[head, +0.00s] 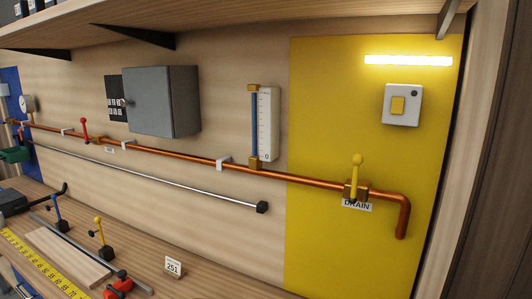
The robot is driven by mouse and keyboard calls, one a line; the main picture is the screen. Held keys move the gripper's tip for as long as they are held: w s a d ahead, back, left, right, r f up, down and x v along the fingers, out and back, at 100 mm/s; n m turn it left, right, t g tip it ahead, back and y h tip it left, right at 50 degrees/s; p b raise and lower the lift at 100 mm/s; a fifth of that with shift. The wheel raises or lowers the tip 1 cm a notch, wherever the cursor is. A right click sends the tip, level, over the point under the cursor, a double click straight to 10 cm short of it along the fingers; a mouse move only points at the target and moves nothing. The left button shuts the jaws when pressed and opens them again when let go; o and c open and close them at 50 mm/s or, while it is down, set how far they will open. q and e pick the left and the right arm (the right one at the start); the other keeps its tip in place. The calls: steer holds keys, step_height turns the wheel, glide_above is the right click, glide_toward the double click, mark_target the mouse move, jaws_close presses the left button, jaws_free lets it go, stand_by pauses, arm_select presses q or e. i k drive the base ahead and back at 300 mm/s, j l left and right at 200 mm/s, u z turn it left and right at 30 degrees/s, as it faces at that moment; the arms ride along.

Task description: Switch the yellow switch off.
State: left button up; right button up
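The rocker's tilt is too small to tell. Neither of my grippers shows in the head view.
A copper pipe (240,168) runs along the wall below the switch. Its yellow-handled valve (356,178) stands out above a DRAIN label. A grey box (165,100) and a gauge (264,125) are farther left. A shelf (250,20) overhangs. Tools crowd the bench at lower left.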

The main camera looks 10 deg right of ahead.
mark_target(397, 102)
steer(key=k+z, duration=0.1)
steer(key=z, duration=0.25)
steer(key=k+z, duration=0.1)
steer(key=z, duration=0.3)
steer(key=k+l+z, duration=0.1)
steer(key=z, duration=0.25)
